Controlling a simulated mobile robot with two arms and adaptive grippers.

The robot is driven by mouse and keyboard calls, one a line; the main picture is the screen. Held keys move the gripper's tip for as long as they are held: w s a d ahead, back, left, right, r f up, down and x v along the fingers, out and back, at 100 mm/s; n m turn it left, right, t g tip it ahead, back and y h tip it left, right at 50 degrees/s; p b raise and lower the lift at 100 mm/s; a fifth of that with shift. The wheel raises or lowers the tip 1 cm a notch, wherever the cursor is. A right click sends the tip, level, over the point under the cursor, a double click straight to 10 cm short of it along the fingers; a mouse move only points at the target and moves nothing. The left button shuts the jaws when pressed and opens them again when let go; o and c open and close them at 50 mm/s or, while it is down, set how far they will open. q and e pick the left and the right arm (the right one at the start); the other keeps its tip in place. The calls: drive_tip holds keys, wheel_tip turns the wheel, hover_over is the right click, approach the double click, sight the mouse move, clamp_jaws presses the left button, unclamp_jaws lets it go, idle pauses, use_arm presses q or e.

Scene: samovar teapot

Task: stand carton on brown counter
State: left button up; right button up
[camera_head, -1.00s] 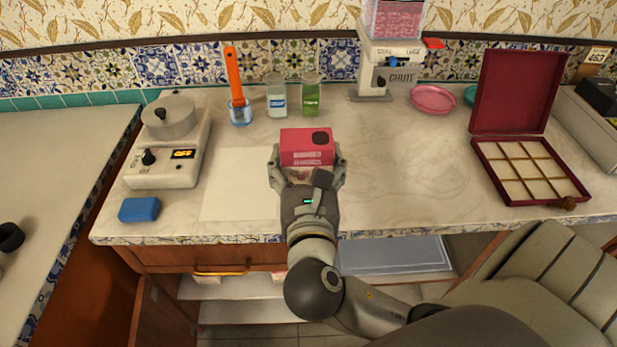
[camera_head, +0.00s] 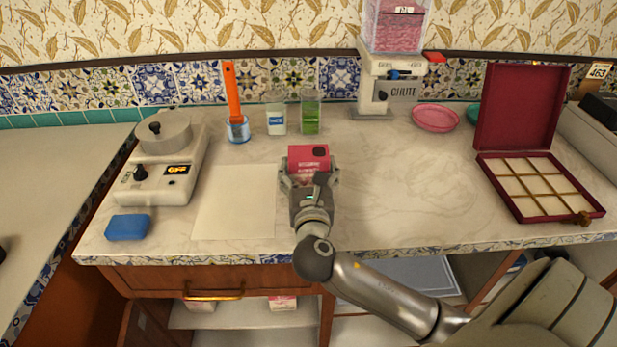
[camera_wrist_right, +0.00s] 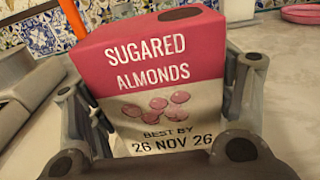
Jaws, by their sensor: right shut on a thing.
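The carton (camera_head: 308,155) is a pink and white box. In the right wrist view the carton (camera_wrist_right: 155,75) reads "SUGARED ALMONDS", "BEST BY 26 NOV 26", and looks slightly tilted. My right gripper (camera_head: 310,178) is shut on it, with a finger at each side. The carton is over the pale marble-like counter top (camera_head: 400,190), just right of a blank cream sheet (camera_head: 235,205). I cannot tell whether its base touches the surface. The counter's front is brown wood (camera_head: 170,280). My left gripper is not in view.
A scale (camera_head: 155,165) and blue block (camera_head: 128,227) are at the left. Jars (camera_head: 311,115) and a blue cup with an orange handle (camera_head: 237,130) stand behind. An open maroon box (camera_head: 540,190) is at the right. The counter between carton and box is clear.

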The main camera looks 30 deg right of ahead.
drive_tip(key=shift+f, duration=0.7)
drive_tip(key=o, duration=1.2)
drive_tip(key=shift+f, duration=0.1)
drive_tip(key=v, duration=1.2)
drive_tip(key=shift+a, duration=0.1)
